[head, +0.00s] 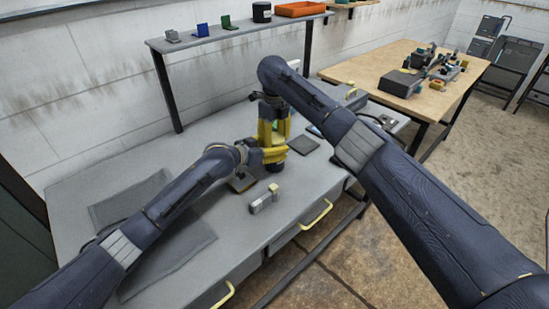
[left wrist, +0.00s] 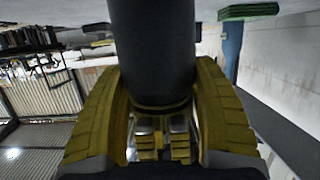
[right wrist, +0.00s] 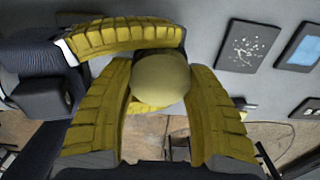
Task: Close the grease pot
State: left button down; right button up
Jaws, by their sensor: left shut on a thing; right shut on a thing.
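The grease pot is a dark cylinder (left wrist: 152,50), filling the middle of the left wrist view between the yellow fingers of my left gripper (left wrist: 155,115). In the head view its dark lower end (head: 275,167) shows below the left gripper (head: 274,153), above the bench. My right gripper (head: 273,128) points down directly above the left one. In the right wrist view the right gripper (right wrist: 165,95) is shut on a rounded cream-yellow knob (right wrist: 160,78), apparently the lid. A left gripper finger (right wrist: 120,38) crosses behind it. The fingers hide the join between lid and pot; I cannot tell whether they touch.
On the grey bench (head: 215,205) are a pale block with a yellow top (head: 264,201), a brownish block (head: 240,183) and a dark pad (head: 303,145). A shelf (head: 235,30) with small items stands behind. A wooden table (head: 440,95) stands at right.

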jog(key=o, duration=1.3)
jog(key=shift+r, duration=2.3)
jog(key=shift+o, duration=0.4)
jog(key=shift+r, duration=1.75)
jog(key=shift+f, duration=0.15)
jog(key=shift+f, duration=3.9)
